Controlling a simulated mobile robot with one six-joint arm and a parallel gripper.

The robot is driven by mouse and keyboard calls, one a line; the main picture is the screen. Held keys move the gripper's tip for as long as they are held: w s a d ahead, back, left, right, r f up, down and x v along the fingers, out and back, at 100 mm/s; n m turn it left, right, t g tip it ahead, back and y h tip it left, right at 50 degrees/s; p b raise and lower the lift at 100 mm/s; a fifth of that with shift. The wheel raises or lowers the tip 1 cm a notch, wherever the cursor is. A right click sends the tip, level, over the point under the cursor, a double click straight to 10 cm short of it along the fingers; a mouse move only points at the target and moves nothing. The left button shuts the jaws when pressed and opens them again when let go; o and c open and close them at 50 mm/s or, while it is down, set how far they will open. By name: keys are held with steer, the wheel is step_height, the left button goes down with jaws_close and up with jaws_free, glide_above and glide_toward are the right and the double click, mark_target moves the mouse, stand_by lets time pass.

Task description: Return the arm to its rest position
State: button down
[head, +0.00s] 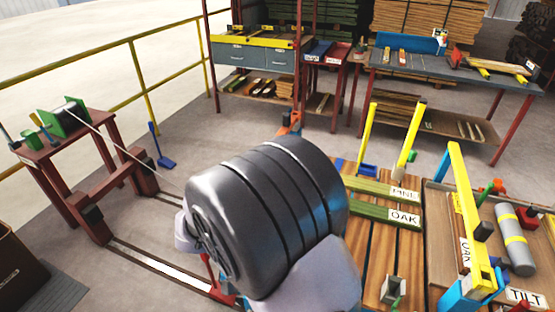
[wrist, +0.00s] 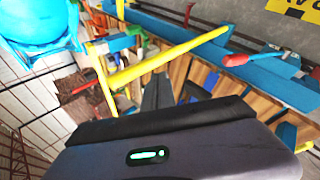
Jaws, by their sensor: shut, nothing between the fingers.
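In the wrist view, my gripper (wrist: 158,92) shows as dark, narrow fingers beyond its broad grey body, which carries a small green light. The fingers are together with nothing between them. They point towards a wooden-slatted bench area and a yellow bar (wrist: 165,60), which passes beyond the fingers; I cannot tell the gap. The head view does not show my fingers. A large dark ribbed form fills the middle there, and I cannot tell whether it belongs to my arm. The arm's full pose is not clear.
A bench at the right of the head view holds labelled pine and oak boards (head: 372,212), an upright yellow bar (head: 468,220) and a grey cylinder (head: 515,240). A winch stand (head: 66,125) is at left. Open floor lies behind, before the back workbench (head: 450,68).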

steer(key=s+d+r+m+t+y, duration=0.2)
steer(key=s+r+y, duration=0.3)
steer(key=r, duration=0.4)
steer(key=s+d+r+m+t+y, duration=0.3)
steer(key=s+d+r+y, duration=0.2)
steer(key=s+r+y, duration=0.1)
steer(key=v, duration=0.3)
